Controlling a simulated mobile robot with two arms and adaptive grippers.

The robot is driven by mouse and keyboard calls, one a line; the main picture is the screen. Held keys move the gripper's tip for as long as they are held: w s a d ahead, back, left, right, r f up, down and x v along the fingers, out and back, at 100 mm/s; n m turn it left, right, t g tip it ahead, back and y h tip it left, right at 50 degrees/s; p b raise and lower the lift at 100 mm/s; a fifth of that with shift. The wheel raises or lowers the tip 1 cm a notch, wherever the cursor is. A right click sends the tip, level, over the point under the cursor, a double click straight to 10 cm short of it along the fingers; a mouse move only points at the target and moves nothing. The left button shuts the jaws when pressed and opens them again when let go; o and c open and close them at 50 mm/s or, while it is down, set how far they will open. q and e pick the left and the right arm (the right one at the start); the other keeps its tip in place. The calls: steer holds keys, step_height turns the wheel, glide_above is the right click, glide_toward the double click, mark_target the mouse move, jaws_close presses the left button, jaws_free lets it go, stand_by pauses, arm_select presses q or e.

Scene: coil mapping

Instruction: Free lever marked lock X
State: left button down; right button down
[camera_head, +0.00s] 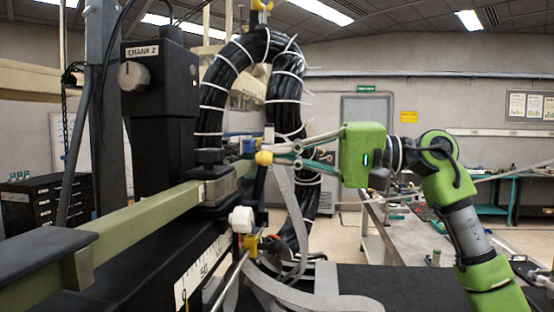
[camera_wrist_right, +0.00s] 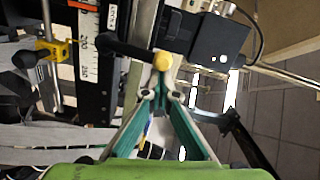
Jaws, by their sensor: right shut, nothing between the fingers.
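A black lever with a yellow knob (camera_head: 264,158) stands at the middle of the machine in the head view. In the right wrist view the yellow knob (camera_wrist_right: 162,61) sits at the end of a black arm, just beyond my fingertips. I cannot read a "lock X" label on it. My right gripper (camera_head: 274,153) comes in from the right; its green fingers converge at the knob. In the wrist view the right gripper (camera_wrist_right: 161,80) is shut, with nothing between its fingertips. I cannot tell whether the tips touch the knob. My left gripper is not in view.
A black housing labelled CRANK Z (camera_head: 160,95) stands at the left above a pale green beam (camera_head: 140,230). A thick black cable loop (camera_head: 213,100) hangs behind the gripper. A white scale (camera_head: 200,270) and a white knob (camera_head: 241,219) are below. A workbench (camera_head: 415,240) stands behind.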

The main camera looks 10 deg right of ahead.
stand_by(0.4)
steer(key=v, duration=1.2)
